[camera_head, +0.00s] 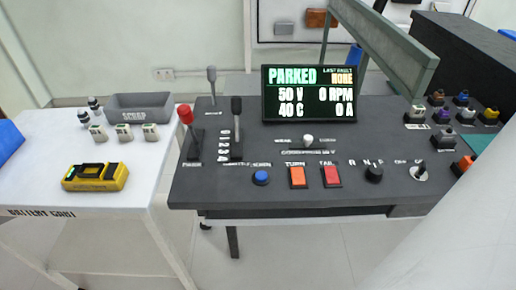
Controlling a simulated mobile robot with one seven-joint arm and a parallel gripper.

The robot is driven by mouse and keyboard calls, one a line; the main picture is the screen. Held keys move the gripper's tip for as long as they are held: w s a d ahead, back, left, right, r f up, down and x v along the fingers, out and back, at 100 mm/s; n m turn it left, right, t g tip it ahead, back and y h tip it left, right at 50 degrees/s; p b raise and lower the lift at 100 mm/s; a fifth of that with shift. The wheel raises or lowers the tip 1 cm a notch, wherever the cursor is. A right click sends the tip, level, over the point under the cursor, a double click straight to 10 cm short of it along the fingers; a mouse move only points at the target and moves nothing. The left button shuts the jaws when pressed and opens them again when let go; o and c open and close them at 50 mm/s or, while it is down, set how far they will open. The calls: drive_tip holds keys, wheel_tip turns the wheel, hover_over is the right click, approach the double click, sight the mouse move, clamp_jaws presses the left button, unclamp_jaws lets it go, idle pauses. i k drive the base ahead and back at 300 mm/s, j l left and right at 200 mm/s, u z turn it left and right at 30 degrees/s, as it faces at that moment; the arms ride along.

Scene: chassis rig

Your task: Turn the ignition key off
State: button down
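The ignition key appears to be the small dark key standing in a light round plate (420,173) at the right front of the dark control console (230,194). Small white lettering sits just above it, too small to read surely, and so is the key's exact angle. The display screen (309,94) on the console reads PARKED, last fault NONE, 50 V, 0 RPM, 40 C and 0 A. My gripper is not in view. A large pale shape, possibly my arm, fills the lower right, close to the key plate in the picture.
Left of the key are a black knob (374,174), two orange-red switches (297,177) and a blue button (261,178). Levers (236,128) stand at the console's left. Several coloured connectors (443,138) sit at right. A white cart (135,200) holds a grey bin and yellow device.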

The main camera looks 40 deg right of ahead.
sight(422, 167)
drive_tip(key=z, duration=2.05)
